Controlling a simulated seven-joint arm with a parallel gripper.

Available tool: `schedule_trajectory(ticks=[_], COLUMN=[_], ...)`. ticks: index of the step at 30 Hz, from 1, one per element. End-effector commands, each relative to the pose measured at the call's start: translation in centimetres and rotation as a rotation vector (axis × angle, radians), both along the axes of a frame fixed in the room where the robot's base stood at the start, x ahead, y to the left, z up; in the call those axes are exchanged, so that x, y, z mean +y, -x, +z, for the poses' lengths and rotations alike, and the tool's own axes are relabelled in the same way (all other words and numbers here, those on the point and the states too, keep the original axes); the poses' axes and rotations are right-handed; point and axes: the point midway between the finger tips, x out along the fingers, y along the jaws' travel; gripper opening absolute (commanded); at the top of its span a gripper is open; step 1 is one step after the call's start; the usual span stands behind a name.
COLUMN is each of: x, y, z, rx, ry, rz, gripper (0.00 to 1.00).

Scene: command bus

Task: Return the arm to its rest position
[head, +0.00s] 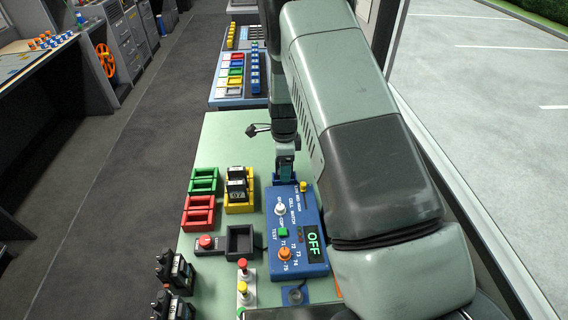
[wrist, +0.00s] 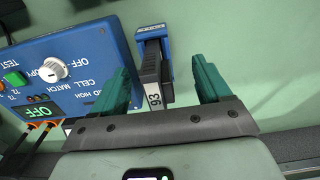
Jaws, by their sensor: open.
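My gripper (wrist: 162,68) is open, with its two green fingers apart. A black battery (wrist: 151,85) marked 93 shows between the fingers in the wrist view. It sits at a blue holder (wrist: 166,52) beside the blue tester. I see a gap on each side of it, but cannot tell how deep the fingers reach. In the head view my gripper (head: 286,172) points down at the far end of the blue tester (head: 296,222), close above the table. My arm stretches forward over the right side of the table and hides part of it.
The tester display (head: 313,243) reads OFF. On the pale green table (head: 232,137) stand green (head: 203,181), red (head: 198,212) and yellow (head: 239,204) trays, a black tray (head: 240,241) and a red button box (head: 207,243). Black batteries (head: 175,270) stand at the near left. The table's far left is clear.

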Motion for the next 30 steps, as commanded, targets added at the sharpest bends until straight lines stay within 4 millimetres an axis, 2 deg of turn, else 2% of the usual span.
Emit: schedule_trajectory(ticks=[8,30], x=[0.0,0.0], y=[0.0,0.0], z=[0.4,6.2], rx=[-0.002,-0.002], ry=[0.0,0.0], rz=[0.0,0.0], gripper=[0.77,0.77])
